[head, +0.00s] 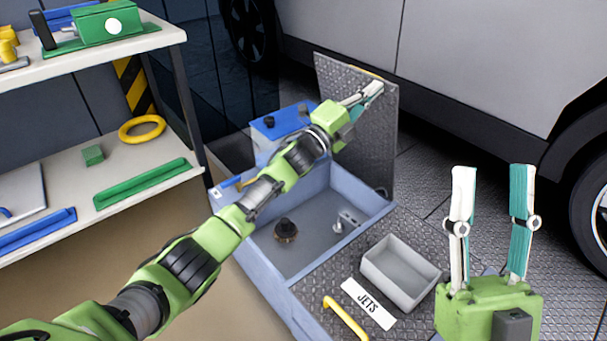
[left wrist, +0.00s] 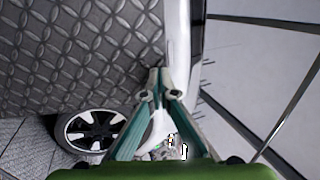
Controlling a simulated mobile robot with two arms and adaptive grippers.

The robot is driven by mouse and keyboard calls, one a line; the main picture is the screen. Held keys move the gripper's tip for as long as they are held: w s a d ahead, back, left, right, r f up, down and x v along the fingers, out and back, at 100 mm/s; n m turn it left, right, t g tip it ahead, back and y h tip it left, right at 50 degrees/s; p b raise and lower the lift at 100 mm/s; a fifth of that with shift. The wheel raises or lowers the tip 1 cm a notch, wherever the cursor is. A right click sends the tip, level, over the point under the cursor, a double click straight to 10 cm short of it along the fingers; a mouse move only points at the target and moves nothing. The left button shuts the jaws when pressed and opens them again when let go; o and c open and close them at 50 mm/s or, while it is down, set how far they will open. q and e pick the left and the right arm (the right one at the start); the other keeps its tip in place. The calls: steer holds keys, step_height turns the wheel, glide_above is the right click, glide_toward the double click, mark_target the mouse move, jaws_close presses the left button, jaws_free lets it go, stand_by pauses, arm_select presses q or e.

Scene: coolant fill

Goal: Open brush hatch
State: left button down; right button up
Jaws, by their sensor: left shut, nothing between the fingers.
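The brush hatch (head: 372,135), a dark tread-plate lid, stands raised, roughly upright, at the back of a grey-blue compartment (head: 330,255). In the left wrist view the tread plate (left wrist: 80,50) fills the upper left. My left gripper (head: 372,90) is shut and empty at the lid's upper part; I cannot tell whether it touches. A bit of yellow shows at the lid's top edge. Inside the open compartment are a dark round part (head: 285,230) and a small metal fitting (head: 346,221). My right gripper (head: 492,172) is open and empty at the right, above the tread-plate surface.
A second tread-plate cover carries a JETS label (head: 368,303), a yellow handle (head: 345,318) and a grey tray (head: 402,270). A blue container (head: 278,130) stands behind the compartment. A shelf (head: 140,180) is at left, a silver vehicle (head: 470,70) behind.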

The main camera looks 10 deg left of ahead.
arm_select(q)
steer(key=shift+g+y, duration=0.3)
steer(key=x, duration=0.4)
steer(key=shift+w+d+r+p, duration=0.1)
steer(key=shift+w+r+p, duration=0.1)
steer(key=shift+r+p, duration=0.1)
steer(key=shift+w+d+g, duration=0.3)
steer(key=shift+w+d, duration=0.3)
steer(key=shift+w, duration=0.1)
arm_select(e)
steer(key=w+f+g+h, duration=0.1)
steer(key=w+f+g, duration=0.1)
steer(key=w, duration=0.3)
steer(key=shift+f+g, duration=0.3)
steer(key=shift+f, duration=0.55)
